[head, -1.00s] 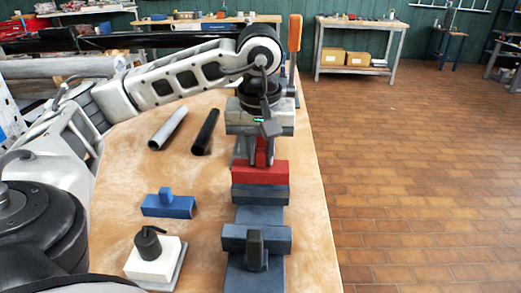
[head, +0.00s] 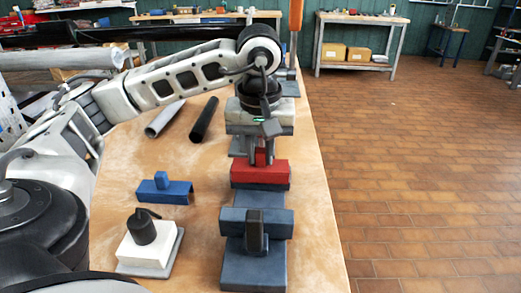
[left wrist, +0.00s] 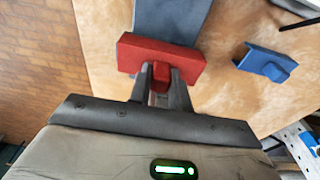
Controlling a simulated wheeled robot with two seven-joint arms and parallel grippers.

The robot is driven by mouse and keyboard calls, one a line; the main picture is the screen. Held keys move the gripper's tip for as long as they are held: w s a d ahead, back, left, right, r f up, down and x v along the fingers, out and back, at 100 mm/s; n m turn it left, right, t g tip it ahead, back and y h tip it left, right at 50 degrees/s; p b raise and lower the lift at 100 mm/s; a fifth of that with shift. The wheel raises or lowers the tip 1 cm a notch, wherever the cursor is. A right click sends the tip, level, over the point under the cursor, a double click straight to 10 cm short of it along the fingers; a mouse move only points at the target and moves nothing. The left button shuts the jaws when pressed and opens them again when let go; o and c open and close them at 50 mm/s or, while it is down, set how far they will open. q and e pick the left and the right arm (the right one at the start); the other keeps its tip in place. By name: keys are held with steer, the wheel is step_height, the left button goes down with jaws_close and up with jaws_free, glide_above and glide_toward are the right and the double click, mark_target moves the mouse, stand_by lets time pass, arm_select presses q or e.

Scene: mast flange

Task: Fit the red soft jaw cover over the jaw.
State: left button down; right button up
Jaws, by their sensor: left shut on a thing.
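The red soft jaw cover (head: 259,172) is a wide block with a small tab on top. My left gripper (head: 260,156) is shut on that tab. In the left wrist view my fingers (left wrist: 161,80) are either side of the tab of the red cover (left wrist: 185,60). The cover is over the far jaw (head: 259,187) of the blue-grey vise (head: 258,200), in line with it. A thin dark strip of the jaw shows below the cover's front face. Whether the cover is fully seated is hidden. My right gripper is out of view.
A blue jaw cover (head: 165,191) lies on the table to the left. A white block with a black knob (head: 148,246) stands at the front left. Two tubes (head: 204,119) lie farther back. The near jaw (head: 256,222) has a dark upright piece before it.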

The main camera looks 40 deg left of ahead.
arm_select(q)
steer(key=c, duration=1.2)
jaws_free()
steer(key=shift+r, duration=0.55)
step_height(320, 180, up, 15)
steer(key=s+d+p, duration=0.1)
steer(key=p, duration=0.5)
steer(key=shift+s+f+p, duration=0.15)
steer(key=shift+s+p, duration=0.1)
steer(key=shift+p, duration=0.1)
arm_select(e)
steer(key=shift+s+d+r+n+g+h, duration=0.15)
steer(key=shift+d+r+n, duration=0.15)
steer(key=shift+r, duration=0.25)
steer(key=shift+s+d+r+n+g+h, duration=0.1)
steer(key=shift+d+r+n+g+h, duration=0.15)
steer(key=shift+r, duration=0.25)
arm_select(q)
steer(key=shift+d, duration=0.1)
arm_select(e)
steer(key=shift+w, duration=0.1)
